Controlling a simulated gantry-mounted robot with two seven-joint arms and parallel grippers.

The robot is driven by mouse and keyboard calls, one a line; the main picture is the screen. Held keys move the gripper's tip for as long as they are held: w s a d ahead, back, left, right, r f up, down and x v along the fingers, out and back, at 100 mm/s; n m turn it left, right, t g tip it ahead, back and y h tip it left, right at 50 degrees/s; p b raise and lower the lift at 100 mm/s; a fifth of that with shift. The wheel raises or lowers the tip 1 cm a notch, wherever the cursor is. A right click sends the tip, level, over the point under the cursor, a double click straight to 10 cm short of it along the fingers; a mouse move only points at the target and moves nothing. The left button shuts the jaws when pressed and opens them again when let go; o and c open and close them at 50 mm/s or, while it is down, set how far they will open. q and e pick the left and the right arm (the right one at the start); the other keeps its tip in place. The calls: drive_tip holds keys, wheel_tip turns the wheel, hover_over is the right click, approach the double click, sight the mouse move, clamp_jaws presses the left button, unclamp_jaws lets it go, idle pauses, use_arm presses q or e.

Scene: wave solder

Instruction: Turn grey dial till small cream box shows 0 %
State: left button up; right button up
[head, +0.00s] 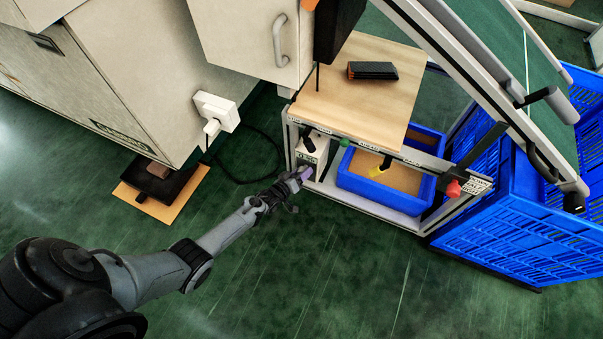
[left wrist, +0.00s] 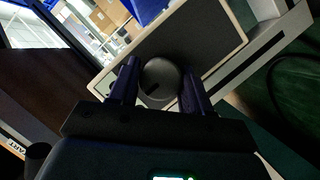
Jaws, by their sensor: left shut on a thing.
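The small cream box (head: 322,151) stands at the left end of the low frame under the wooden tabletop. In the left wrist view its dark front panel with a cream rim (left wrist: 212,48) fills the upper middle. The round grey dial (left wrist: 160,80) sits on that panel, with a dark mark across its face. My left gripper (head: 303,174) reaches the front of the box, and in the left wrist view its two fingers (left wrist: 158,90) are closed on either side of the dial. I cannot read any percentage. My right gripper is not in view.
Blue bins (head: 345,182) stand right of the box, below the wooden tabletop (head: 345,85). A large blue crate (head: 510,225) is at the right. A white plug box (head: 216,108) with a black cable is on the cream cabinet. The green floor in front is clear.

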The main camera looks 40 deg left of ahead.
use_arm(q)
drive_tip(key=o, duration=1)
drive_tip(key=shift+c, duration=0.2)
drive_tip(key=shift+s+r+p, duration=0.25)
drive_tip(key=shift+s+p, duration=0.05)
drive_tip(key=shift+p, duration=0.1)
drive_tip(key=p+v, duration=0.6)
drive_tip(key=v, duration=0.4)
drive_tip(key=shift+f, duration=0.1)
